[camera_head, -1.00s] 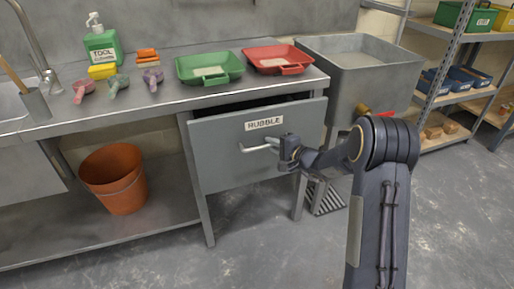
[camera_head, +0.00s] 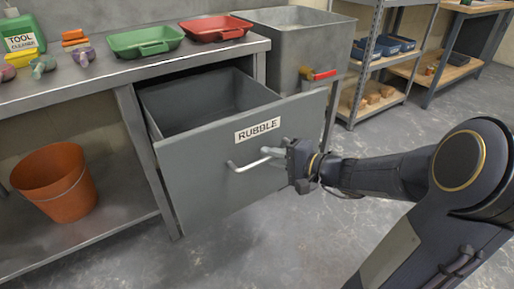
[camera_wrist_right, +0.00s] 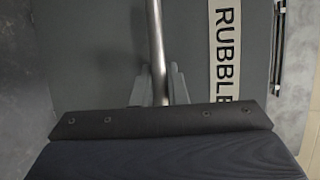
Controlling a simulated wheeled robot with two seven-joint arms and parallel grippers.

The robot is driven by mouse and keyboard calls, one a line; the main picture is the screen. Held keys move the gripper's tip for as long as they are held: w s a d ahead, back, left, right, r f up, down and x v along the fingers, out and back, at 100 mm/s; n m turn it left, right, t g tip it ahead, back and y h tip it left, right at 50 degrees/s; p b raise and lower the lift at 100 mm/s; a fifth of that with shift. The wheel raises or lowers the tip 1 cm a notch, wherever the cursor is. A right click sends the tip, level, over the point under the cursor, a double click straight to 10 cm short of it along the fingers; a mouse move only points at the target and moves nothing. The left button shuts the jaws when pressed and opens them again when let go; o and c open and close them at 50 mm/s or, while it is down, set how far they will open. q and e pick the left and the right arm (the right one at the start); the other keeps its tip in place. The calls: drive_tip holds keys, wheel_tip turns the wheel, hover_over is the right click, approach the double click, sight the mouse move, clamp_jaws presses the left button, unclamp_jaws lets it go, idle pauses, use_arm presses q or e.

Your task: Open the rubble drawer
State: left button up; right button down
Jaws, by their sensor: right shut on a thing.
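The grey rubble drawer (camera_head: 210,165) under the steel counter stands pulled well out, its inside showing empty in the head view. Its front carries a white label reading RUBBLE (camera_head: 257,129), which also shows in the right wrist view (camera_wrist_right: 226,50). My right gripper (camera_head: 288,155) is at the right end of the bar handle (camera_head: 245,164). In the right wrist view its two fingers (camera_wrist_right: 157,88) are shut on the handle bar (camera_wrist_right: 155,40), one on each side. My left gripper is not in view.
A green tray (camera_head: 145,41) and a red tray (camera_head: 215,28) sit on the counter above the drawer. An orange bucket (camera_head: 55,183) stands on the lower shelf at left. A metal shelf unit (camera_head: 375,60) stands at the back right. The floor in front is clear.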

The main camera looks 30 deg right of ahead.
drive_tip(key=shift+s+d, duration=0.1)
drive_tip(key=shift+s, duration=2.2)
drive_tip(key=c, duration=1.7)
unclamp_jaws()
drive_tip(key=p+v, duration=0.1)
drive_tip(key=v, duration=0.6)
drive_tip(key=shift+s+d, duration=0.2)
drive_tip(key=shift+s, duration=0.1)
